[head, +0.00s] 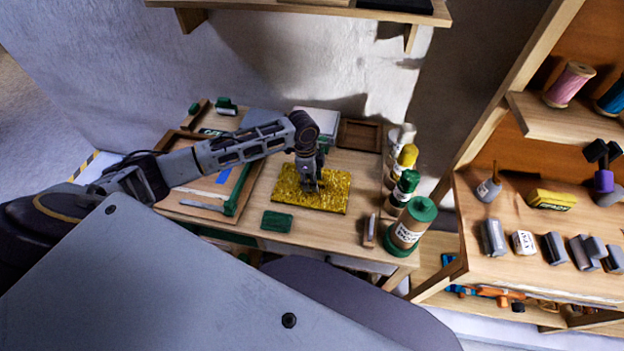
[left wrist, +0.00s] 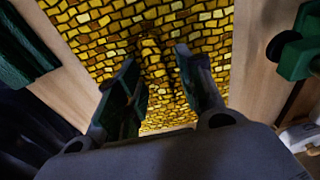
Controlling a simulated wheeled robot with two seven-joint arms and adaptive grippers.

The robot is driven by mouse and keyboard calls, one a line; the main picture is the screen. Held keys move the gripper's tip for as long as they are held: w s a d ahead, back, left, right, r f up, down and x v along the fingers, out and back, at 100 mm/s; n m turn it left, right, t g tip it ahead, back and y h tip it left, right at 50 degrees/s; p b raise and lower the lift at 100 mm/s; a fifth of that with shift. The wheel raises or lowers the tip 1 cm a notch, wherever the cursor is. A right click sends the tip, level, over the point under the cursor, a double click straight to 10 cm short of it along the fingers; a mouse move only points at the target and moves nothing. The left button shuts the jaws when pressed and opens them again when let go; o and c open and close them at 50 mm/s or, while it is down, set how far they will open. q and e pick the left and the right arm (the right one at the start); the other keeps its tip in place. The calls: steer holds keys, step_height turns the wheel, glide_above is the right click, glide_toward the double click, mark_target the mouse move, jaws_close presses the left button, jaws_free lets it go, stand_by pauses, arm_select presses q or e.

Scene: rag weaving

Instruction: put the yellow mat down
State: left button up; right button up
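The yellow mat (head: 334,190) lies on the wooden table in the head view, and its woven surface fills the upper middle of the left wrist view (left wrist: 100,30). My left gripper (head: 311,186) points down over the middle of the mat. In the left wrist view its two fingers (left wrist: 156,62) stand apart, with a raised bump of the mat showing between and beyond them. The fingers are open; whether the tips touch the mat is hard to tell. My right gripper is not in view.
A small green block (head: 277,221) lies in front of the mat. A wooden frame (head: 203,212) with green parts lies to the left. Bottles and a big green-capped spool (head: 408,228) line the table's right edge. A shelf (head: 300,8) hangs above the back.

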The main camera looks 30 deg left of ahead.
arm_select(q)
steer(key=shift+r, duration=0.1)
step_height(320, 180, up, 12)
steer(key=a, duration=0.1)
steer(key=shift+s+a, duration=0.15)
steer(key=shift+a, duration=0.05)
stand_by(0.6)
stand_by(0.3)
